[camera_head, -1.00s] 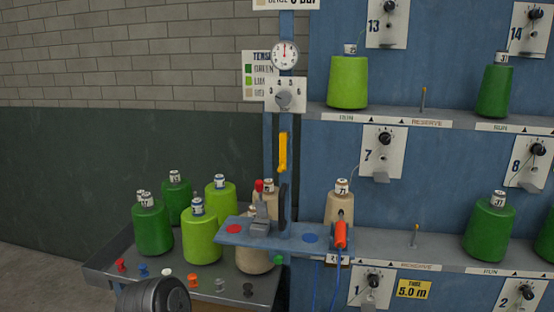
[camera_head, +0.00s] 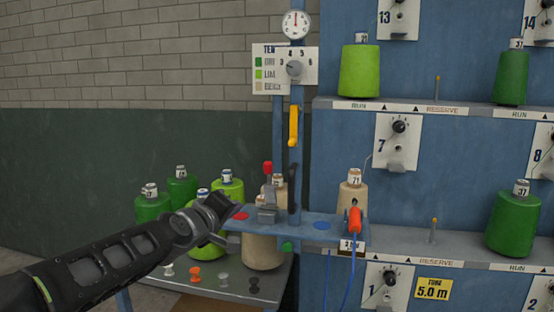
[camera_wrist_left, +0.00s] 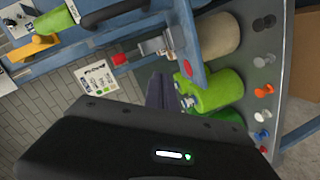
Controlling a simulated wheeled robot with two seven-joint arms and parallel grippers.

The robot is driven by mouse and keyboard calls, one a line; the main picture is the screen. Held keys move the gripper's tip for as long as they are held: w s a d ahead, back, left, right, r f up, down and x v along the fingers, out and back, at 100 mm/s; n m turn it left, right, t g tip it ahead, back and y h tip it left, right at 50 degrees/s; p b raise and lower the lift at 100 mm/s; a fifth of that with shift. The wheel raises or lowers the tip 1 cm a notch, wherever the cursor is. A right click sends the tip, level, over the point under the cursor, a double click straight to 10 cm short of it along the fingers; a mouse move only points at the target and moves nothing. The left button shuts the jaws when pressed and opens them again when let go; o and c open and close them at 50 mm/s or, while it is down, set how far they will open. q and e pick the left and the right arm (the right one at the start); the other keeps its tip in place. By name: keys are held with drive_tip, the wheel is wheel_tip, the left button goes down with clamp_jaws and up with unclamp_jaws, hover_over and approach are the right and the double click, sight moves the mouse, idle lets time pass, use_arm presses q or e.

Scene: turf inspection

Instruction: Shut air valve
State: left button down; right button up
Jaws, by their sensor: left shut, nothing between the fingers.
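The yellow lever of the air valve (camera_head: 293,125) hangs vertically along the blue post, below the dial and gauge. It also shows in the left wrist view at the upper left, as a yellow piece (camera_wrist_left: 35,47). My left gripper (camera_head: 238,208) is at the left end of the blue bracket shelf, below and left of the yellow lever and apart from it. Its fingers (camera_wrist_left: 160,88) are shut and empty in the left wrist view. My right gripper is in neither view.
The blue shelf (camera_head: 300,228) carries a red-tipped clamp (camera_head: 267,190) and an orange-handled tool (camera_head: 355,220). A round gauge (camera_head: 296,24) and a selector dial (camera_head: 295,68) sit above the lever. Green, lime and beige cones crowd the tray at lower left.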

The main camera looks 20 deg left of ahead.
use_arm(q)
drive_tip(key=s+d+r+n+t+h, duration=0.1)
drive_tip(key=s+r, duration=0.1)
drive_tip(key=r, duration=0.6)
drive_tip(key=s+d+r+n+t+h, duration=0.1)
drive_tip(key=s+d+r, duration=0.1)
drive_tip(key=r, duration=0.6)
drive_tip(key=shift+s+d+n+h, duration=0.15)
drive_tip(key=shift+s+n+h, duration=0.15)
drive_tip(key=shift+s+h, duration=0.1)
drive_tip(key=shift+w+f, duration=0.1)
drive_tip(key=shift+w, duration=0.05)
drive_tip(key=p, duration=0.5)
approach(292, 127)
drive_tip(key=w+a+f, duration=0.2)
drive_tip(key=w+a, duration=0.2)
drive_tip(key=w, duration=0.1)
drive_tip(key=d, duration=0.1)
drive_tip(key=d+f, duration=0.1)
drive_tip(key=d, duration=0.1)
drive_tip(key=shift+w+d+f+p, duration=0.1)
drive_tip(key=shift+w+d+p, duration=0.15)
drive_tip(key=shift+p, duration=0.1)
drive_tip(key=shift+d, duration=0.15)
